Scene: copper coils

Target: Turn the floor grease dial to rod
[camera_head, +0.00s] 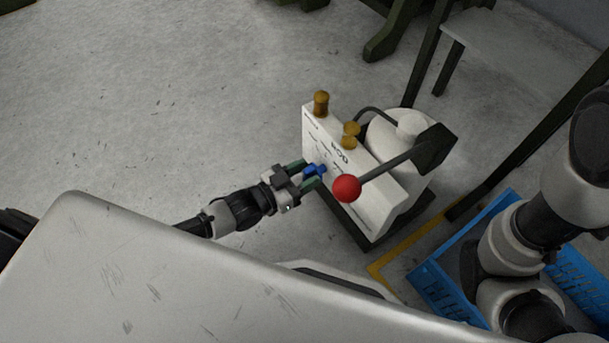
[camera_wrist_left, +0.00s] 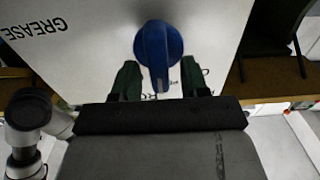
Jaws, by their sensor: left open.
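The floor grease unit (camera_head: 377,195) is a white box on a dark base with a red-knobbed lever and brass fittings. Its blue dial (camera_head: 315,169) sits on the white front panel. The dial also shows in the left wrist view (camera_wrist_left: 158,48), its ridge running down the picture. My left gripper (camera_head: 308,174) is at the dial, with its green fingers open on either side of the ridge (camera_wrist_left: 160,78). I cannot tell whether they touch it. "GREASE" reads upside down at the left of the panel; lettering below the dial is partly hidden. My right gripper is not in view.
The red lever knob (camera_head: 347,188) juts out close to my left gripper. A blue crate (camera_head: 437,285) stands at the lower right beside a yellow floor line (camera_head: 402,247). A grey bench (camera_head: 505,60) is behind the unit. The floor to the left is clear.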

